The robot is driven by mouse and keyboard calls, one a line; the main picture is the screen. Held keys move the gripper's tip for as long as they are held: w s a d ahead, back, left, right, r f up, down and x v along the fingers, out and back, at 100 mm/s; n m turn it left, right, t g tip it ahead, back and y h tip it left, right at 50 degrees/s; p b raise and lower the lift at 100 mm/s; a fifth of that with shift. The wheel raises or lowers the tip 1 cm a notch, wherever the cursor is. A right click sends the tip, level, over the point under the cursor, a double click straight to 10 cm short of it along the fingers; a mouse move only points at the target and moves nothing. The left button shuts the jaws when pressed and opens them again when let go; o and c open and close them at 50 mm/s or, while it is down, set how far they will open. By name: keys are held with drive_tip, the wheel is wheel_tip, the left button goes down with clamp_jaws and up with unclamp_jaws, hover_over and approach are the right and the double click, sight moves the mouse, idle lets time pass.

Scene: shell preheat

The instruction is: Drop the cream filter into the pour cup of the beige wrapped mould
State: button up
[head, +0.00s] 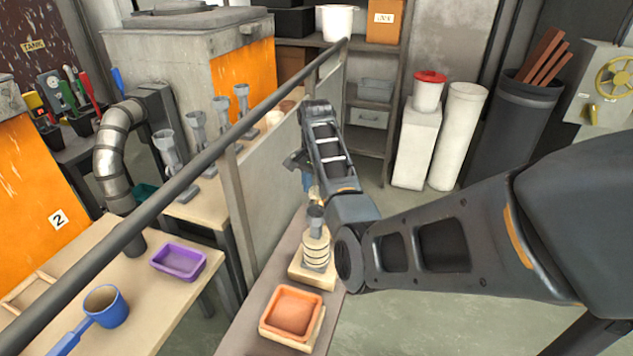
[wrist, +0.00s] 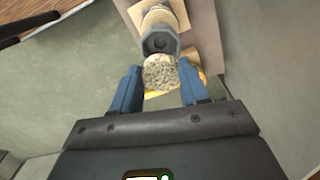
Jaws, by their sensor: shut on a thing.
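The cream filter (wrist: 160,72) is a round, speckled, porous disc between the blue fingers of my gripper (wrist: 159,84) in the wrist view. My gripper is shut on it. The grey pour cup (wrist: 158,41) is just beyond the filter, which overlaps its near edge in the picture; I cannot tell the height between them. The beige wrapped mould (head: 316,252) stands upright on a wooden board in the head view, with its grey cup (head: 316,217) on top. There, my gripper (head: 306,178) is behind the mould, mostly hidden by my arm, and the filter cannot be made out.
An orange tray (head: 291,312) sits in front of the mould on the narrow bench. A panel with a dark rail (head: 240,128) runs along the bench's left. Beyond it are a purple tray (head: 178,262), a blue ladle (head: 106,307) and several grey cup-topped pieces. Floor shows to the right.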

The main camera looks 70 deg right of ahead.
drive_tip(key=shift+f+b, duration=0.65)
drive_tip(key=shift+f, duration=2.2)
drive_tip(key=o, duration=1.1)
drive_tip(key=shift+r, duration=3.9)
